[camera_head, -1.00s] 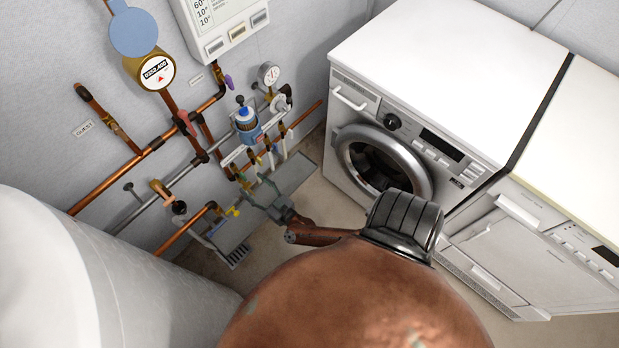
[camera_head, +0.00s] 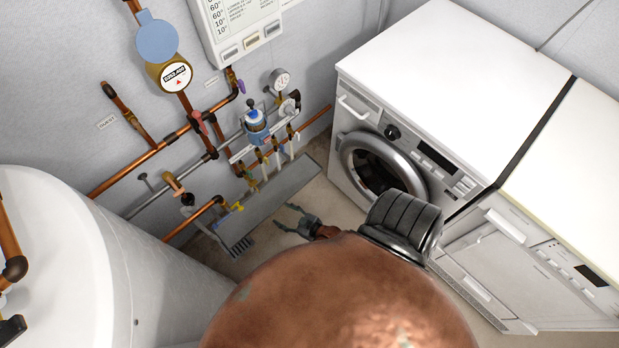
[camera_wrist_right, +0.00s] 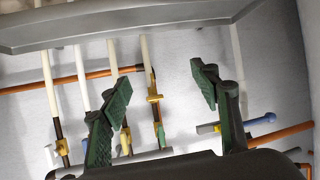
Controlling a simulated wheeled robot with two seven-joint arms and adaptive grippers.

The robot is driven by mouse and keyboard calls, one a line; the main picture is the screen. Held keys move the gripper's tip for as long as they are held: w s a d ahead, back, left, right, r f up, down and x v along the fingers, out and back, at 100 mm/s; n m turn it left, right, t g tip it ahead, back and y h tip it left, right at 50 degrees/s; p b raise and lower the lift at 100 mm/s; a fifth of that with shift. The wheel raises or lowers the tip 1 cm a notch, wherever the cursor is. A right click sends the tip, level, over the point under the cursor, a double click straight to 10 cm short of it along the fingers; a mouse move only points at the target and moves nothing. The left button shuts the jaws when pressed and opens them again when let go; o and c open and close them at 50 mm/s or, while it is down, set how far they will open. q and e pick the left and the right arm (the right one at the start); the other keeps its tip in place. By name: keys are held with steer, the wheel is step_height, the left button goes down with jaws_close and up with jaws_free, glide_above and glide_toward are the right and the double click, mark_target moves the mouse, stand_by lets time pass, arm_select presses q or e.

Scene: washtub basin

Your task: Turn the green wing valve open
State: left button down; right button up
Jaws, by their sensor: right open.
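My right gripper (camera_head: 284,217) is open and empty in the head view, over the floor in front of the pipe wall, apart from the valves. In the right wrist view its two green-padded fingers (camera_wrist_right: 160,78) are spread wide, with pipes and small valves behind them. Small valves (camera_head: 250,178) sit on the short pipes below the manifold; they are too small to tell which is the green wing valve. My left gripper is not in view.
A washing machine (camera_head: 385,165) stands right, and a white tank (camera_head: 75,260) stands left. A grey ledge (camera_wrist_right: 130,28) crosses the wrist view's top.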

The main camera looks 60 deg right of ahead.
arm_select(q)
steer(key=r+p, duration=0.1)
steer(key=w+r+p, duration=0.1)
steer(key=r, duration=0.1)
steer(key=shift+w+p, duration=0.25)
steer(key=shift+p, duration=0.15)
arm_select(e)
steer(key=s+f+g, duration=0.4)
steer(key=s+f, duration=0.3)
steer(key=s, duration=0.5)
steer(key=shift+s+a+f+n+y, duration=0.2)
steer(key=shift+a+f+n+y, duration=0.1)
steer(key=shift+n, duration=0.1)
